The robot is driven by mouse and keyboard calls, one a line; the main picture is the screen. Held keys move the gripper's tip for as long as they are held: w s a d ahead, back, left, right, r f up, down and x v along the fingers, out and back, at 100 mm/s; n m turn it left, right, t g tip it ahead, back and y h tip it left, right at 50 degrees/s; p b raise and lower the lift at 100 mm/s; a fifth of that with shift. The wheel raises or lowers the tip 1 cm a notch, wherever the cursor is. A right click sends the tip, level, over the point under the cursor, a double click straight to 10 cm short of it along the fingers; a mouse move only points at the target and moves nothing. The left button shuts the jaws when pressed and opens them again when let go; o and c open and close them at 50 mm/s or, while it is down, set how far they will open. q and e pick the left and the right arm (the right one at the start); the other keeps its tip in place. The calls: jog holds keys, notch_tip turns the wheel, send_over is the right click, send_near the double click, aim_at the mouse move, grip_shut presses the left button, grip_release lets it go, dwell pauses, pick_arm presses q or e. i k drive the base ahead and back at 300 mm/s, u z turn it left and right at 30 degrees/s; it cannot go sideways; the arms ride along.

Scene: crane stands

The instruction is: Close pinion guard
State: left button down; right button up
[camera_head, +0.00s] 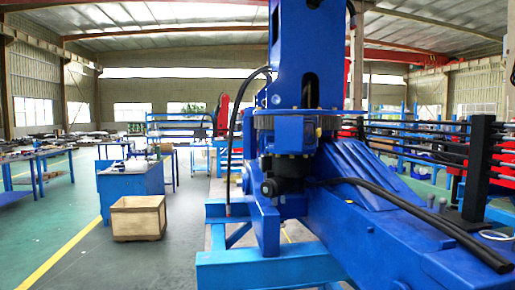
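The blue crane column (307,55) stands upright on the large blue crane base (370,220). A dark toothed ring (322,123) shows around the foot of the column. Below it is a blue housing (290,136) with a black motor-like part (284,170) under it. I cannot tell for certain which part is the pinion guard, or whether it is open or shut. Neither of my grippers is in view.
A black hose (415,212) runs across the crane base to the right. A blue support frame (262,272) is in the foreground.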

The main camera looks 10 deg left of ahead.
aim_at(292, 133)
jog(key=i, duration=1.35)
